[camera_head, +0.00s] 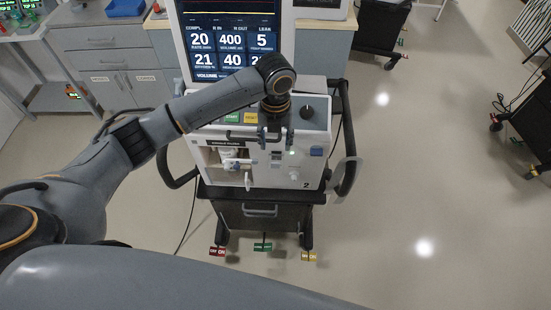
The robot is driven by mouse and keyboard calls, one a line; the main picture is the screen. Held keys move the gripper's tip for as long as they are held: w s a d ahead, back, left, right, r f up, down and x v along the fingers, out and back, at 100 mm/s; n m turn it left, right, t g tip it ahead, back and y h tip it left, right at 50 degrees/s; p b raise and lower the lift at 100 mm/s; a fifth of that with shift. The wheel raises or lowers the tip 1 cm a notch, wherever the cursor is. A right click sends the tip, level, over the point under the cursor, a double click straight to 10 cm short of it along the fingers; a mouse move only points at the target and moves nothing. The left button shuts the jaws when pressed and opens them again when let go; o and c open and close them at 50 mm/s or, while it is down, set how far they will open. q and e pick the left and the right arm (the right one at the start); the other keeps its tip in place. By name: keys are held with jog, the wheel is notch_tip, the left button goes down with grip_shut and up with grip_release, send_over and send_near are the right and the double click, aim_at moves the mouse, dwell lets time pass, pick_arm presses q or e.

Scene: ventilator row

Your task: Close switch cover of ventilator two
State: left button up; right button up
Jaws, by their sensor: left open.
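Ventilator two (313,165), a white unit with the number 2 at its lower right front, stands on a dark wheeled cart in the middle of the head view. My left arm reaches in from the left across its front. My left gripper (276,142) points down, open, in front of the panel, with a finger on each side of a small switch area (276,157). The switch cover cannot be made out clearly there, and the gripper hides part of the panel. Whether the fingers touch anything cannot be told. My right gripper is not in view.
The ventilator's lit screen (230,38) rises behind my arm. A dark knob (307,112) sits right of the gripper. Black side handles (347,150) flank the unit. Grey cabinets (110,65) stand at the back left. The floor (430,190) to the right is clear.

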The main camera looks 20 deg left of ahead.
aim_at(275, 163)
pick_arm(q)
notch_tip(275, 163, down, 10)
jog(key=shift+r+p, duration=0.1)
jog(key=shift+p, duration=0.9)
jog(key=shift+c, duration=0.2)
grip_shut()
